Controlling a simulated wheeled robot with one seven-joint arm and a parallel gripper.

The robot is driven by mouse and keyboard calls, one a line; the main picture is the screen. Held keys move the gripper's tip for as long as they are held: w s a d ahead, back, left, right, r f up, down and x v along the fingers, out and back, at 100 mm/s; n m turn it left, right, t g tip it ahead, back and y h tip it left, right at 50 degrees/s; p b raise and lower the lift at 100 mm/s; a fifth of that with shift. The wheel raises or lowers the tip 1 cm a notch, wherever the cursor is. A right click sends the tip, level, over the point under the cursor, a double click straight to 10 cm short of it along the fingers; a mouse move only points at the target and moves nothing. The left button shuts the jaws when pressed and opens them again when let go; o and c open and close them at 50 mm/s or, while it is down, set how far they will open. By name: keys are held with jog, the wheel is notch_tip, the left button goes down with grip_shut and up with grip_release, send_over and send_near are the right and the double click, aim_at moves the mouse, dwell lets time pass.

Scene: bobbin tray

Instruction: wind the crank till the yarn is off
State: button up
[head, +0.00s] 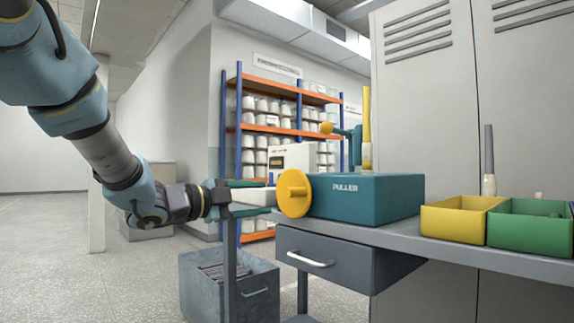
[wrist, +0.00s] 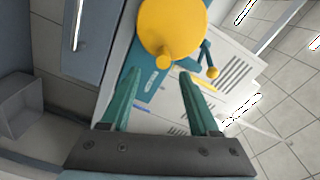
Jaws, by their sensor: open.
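A teal box marked PULLER (head: 375,199) stands on the grey bench. On its left end is a round yellow disc (head: 294,193); the wrist view shows the disc (wrist: 172,22) with a small knob (wrist: 166,60) near its edge. A teal arm with a yellow ball (head: 327,128) rises behind the box, and the ball shows in the wrist view (wrist: 212,72). A slim yellow bobbin (head: 366,125) stands upright by it; I cannot tell how much yarn it carries. My gripper (head: 270,197) is open left of the disc. In the wrist view its fingertips (wrist: 161,75) are apart, the knob just beyond them.
A yellow tray (head: 450,221) and a green tray (head: 522,228) sit at the right of the bench, with a grey-tipped bobbin (head: 489,165) behind. A drawer (head: 318,256) hangs below the bench. A grey bin (head: 230,290) stands on the floor. Papers (wrist: 235,60) lie near the box.

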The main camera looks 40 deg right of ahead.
aim_at(283, 193)
jog(key=d+n+p, duration=0.3)
jog(key=n+p, duration=0.1)
jog(key=n, duration=0.3)
jog(key=d+n+p, duration=0.3)
jog(key=n+p, duration=0.2)
jog(key=n, duration=0.3)
jog(key=s+d+n+p, duration=0.1)
jog(key=d+n+p, duration=0.2)
jog(key=n+p, duration=0.2)
jog(key=shift+d+r+n+t, duration=0.1)
jog(key=shift+r+n+t, duration=0.1)
jog(key=shift+n, duration=0.5)
jog(key=shift+d+r+n+t, duration=0.1)
jog(key=shift+n+t, duration=0.1)
jog(key=shift+n, duration=0.5)
grip_shut()
